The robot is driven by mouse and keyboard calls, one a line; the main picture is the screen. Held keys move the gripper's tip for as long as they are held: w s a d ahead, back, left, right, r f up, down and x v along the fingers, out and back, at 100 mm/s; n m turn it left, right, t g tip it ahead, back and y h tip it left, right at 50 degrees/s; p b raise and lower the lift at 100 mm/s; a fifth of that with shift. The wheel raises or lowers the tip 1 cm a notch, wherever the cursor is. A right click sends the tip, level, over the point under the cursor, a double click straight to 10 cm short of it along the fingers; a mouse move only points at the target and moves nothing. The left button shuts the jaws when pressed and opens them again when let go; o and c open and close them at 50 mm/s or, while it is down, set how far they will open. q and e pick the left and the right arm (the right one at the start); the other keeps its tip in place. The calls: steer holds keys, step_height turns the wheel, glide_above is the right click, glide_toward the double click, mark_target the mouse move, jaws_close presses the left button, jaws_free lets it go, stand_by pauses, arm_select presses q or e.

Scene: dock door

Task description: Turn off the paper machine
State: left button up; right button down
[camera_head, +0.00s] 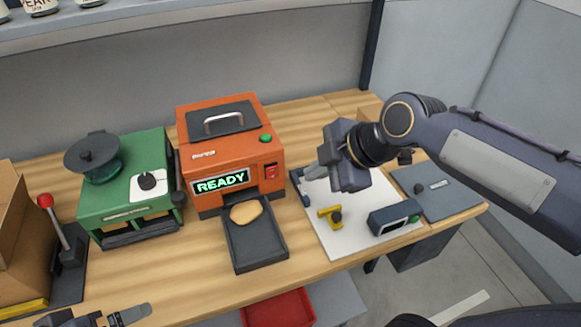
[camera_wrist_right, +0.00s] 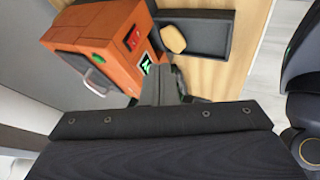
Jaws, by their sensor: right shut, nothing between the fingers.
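An orange machine (camera_head: 228,148) with a lit READY display (camera_head: 221,182) stands on the wooden table. I take it for the paper machine, though its small label is unreadable. Its front has a red rocker switch (camera_head: 271,171), and a green button (camera_head: 265,138) is on top. In the right wrist view the machine (camera_wrist_right: 97,50) and red switch (camera_wrist_right: 132,39) also show. My right gripper (camera_head: 314,172) is shut and empty, right of the machine and apart from the switch, its fingers pointing left. My left gripper (camera_head: 128,315) is partly cut off at the bottom edge.
A dark tray (camera_head: 262,254) with a tan flat piece (camera_head: 246,212) sticks out from the machine's front. A green machine (camera_head: 128,186) stands left. A white board (camera_head: 350,238) with a yellow tool (camera_head: 329,215) and grey device (camera_head: 394,217) lies right. A red bin (camera_head: 278,309) sits below.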

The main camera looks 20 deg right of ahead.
steer(key=p, duration=0.1)
glide_toward(267, 179)
steer(key=shift+x, duration=2)
